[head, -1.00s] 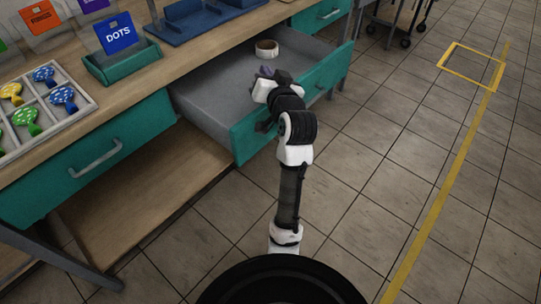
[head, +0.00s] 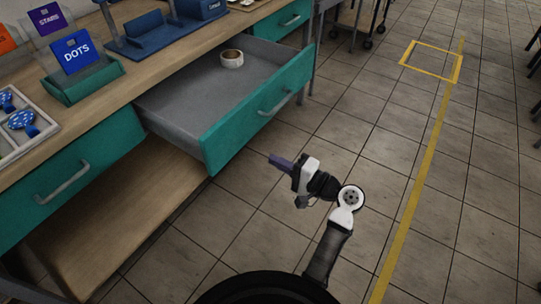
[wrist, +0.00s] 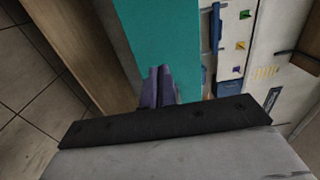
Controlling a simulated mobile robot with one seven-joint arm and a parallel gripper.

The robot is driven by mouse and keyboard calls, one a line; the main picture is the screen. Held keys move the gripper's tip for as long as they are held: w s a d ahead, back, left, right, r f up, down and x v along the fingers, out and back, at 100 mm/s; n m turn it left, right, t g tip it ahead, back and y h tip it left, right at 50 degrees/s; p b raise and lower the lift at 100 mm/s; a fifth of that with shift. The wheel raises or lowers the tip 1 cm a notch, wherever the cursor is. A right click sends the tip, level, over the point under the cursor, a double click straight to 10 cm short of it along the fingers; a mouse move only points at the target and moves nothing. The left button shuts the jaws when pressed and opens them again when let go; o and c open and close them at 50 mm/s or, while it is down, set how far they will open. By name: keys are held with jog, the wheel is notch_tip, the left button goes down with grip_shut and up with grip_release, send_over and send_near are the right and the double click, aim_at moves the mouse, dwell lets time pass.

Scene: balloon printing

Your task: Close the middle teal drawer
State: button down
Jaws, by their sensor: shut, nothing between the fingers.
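The middle teal drawer (head: 258,112) is pulled out from under the workbench, with its grey inside showing and a bar handle (head: 275,103) on its front. A round white roll (head: 232,58) lies inside it near the back right. My gripper (head: 272,159) is in front of the drawer's lower front edge, apart from it in the head view. Its purple fingers are together and empty. In the wrist view the fingers (wrist: 158,88) point toward the teal drawer front (wrist: 165,35), which fills the upper middle.
A shut teal drawer (head: 70,180) is to the left and another (head: 285,20) is at the back right. The bench top (head: 120,95) holds card stands and a balloon tray (head: 22,130).

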jog(key=p+x, duration=0.2)
jog(key=x, duration=1)
jog(key=b, duration=0.8)
send_near(175, 117)
jog(key=w+a+r, duration=0.1)
jog(key=a, duration=0.1)
jog(key=w+a+r, duration=0.3)
jog(key=w+a, duration=0.1)
jog(key=a, duration=0.1)
jog(key=shift+r, duration=0.15)
jog(key=shift+w+a+r, duration=0.1)
jog(key=shift+w+a, duration=0.25)
jog(key=shift+a, duration=0.15)
jog(key=shift+w+r, duration=0.1)
jog(key=shift+r, duration=0.2)
jog(key=shift+a+r, duration=0.1)
jog(key=shift+a, duration=0.05)
